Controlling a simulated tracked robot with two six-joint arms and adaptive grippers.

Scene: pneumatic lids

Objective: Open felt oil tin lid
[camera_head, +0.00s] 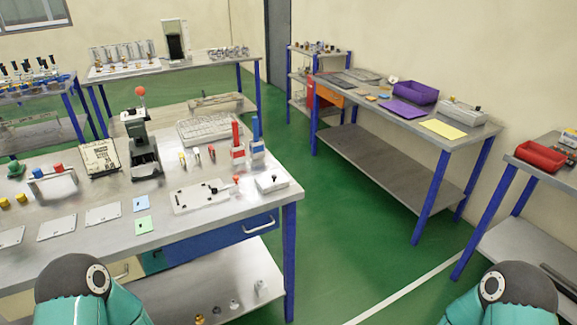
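I cannot tell for sure which thing is the felt oil tin. A small white flat box (268,186) with a small dark mark on top sits near the right end of the near workbench (170,230) and looks closed. A red bottle-like holder (237,142) and a blue one (257,137) stand upright behind the white box. Only teal links of my two arms show at the bottom edge. Both of my grippers are out of view.
A white plate (195,197), a keyboard-like tray (206,129) and a machine with a red ball knob (142,145) crowd the near workbench. A purple bin (415,92) and a red bin (540,156) sit on benches to the right. Green floor (350,225) lies clear between benches.

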